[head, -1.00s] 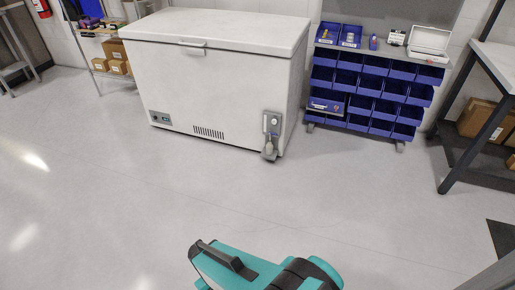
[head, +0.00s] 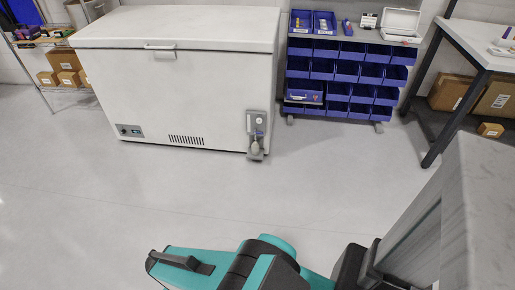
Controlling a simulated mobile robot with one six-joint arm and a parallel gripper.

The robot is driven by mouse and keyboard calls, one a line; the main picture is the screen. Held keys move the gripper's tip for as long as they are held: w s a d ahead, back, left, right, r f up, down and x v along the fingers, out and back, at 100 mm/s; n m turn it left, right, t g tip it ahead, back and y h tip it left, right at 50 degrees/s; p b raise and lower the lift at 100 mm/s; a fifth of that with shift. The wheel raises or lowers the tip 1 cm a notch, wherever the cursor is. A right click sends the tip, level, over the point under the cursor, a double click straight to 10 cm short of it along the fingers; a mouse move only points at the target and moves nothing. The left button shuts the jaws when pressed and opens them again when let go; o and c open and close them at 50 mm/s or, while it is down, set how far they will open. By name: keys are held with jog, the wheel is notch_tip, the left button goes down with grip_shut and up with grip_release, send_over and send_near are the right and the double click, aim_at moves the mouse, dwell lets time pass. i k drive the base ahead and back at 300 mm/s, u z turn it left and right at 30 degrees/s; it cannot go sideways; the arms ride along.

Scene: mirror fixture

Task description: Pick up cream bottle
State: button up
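I cannot make out a cream bottle for certain. Small pale items (head: 503,48) stand on the right-hand table at the picture's right edge, too small and cut off to identify. A small blue and yellow item (head: 347,27) stands on top of the blue bin rack. My teal and black arm (head: 240,265) shows along the bottom of the head view. My gripper is not in view, so whether it holds anything does not show.
A white chest freezer (head: 190,85) stands at the back left, with a grey fitting (head: 256,135) on its front. A blue bin rack (head: 345,75) stands beside it. A dark-legged table (head: 470,42) is at right, with cardboard boxes (head: 452,92) below. The middle floor is clear.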

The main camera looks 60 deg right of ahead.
aim_at(255, 146)
jog(key=z, duration=0.55)
jog(key=i, duration=0.85)
jog(key=z, duration=0.45)
